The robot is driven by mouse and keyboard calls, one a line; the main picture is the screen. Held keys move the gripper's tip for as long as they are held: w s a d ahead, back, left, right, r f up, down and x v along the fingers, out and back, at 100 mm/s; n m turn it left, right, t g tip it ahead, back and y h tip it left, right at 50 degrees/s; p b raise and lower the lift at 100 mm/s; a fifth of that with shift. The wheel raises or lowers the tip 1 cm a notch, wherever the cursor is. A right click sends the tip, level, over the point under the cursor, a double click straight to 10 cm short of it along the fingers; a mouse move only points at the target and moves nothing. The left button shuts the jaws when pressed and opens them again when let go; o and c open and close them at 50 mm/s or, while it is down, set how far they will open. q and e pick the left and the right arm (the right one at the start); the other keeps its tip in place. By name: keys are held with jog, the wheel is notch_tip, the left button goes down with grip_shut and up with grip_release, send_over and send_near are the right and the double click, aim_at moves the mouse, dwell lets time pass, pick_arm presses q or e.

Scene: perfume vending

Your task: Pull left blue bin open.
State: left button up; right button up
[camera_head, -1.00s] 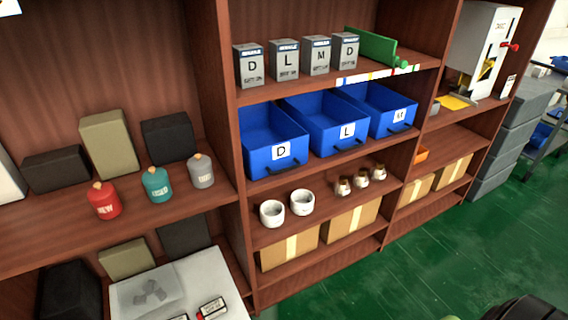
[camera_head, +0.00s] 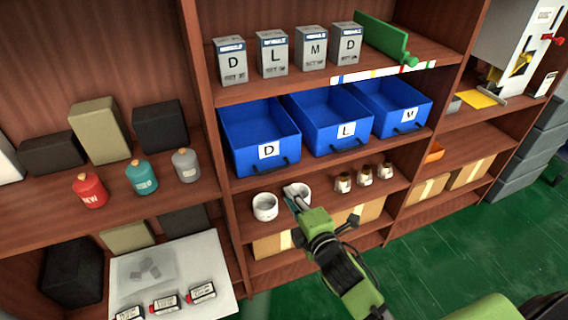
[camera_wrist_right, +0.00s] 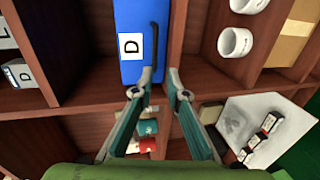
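The left blue bin (camera_head: 255,132) sits on the middle shelf with a white "D" label on its front and a dark handle (camera_head: 272,167) low on the front. It also shows in the right wrist view (camera_wrist_right: 138,14). My right gripper (camera_head: 290,194) is below and slightly right of this bin, in front of the white cups. My left gripper is not in view.
Two more blue bins, the middle one (camera_head: 328,118) marked "L" and the right one (camera_head: 390,104), stand beside it. White cups (camera_head: 265,206) and small jars (camera_head: 365,176) are on the shelf below. Labelled boxes (camera_head: 272,55) stand above. Green floor is clear at right.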

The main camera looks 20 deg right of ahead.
aim_at(274, 169)
jog(key=x, duration=0.8)
jog(key=r+p+x, duration=0.1)
jog(key=x, duration=0.3)
jog(key=shift+w+a, duration=0.1)
jog(key=shift+w, duration=0.25)
jog(key=shift+w+f, duration=0.15)
jog(key=shift+w, duration=0.45)
grip_shut()
jog(key=shift+s, duration=0.1)
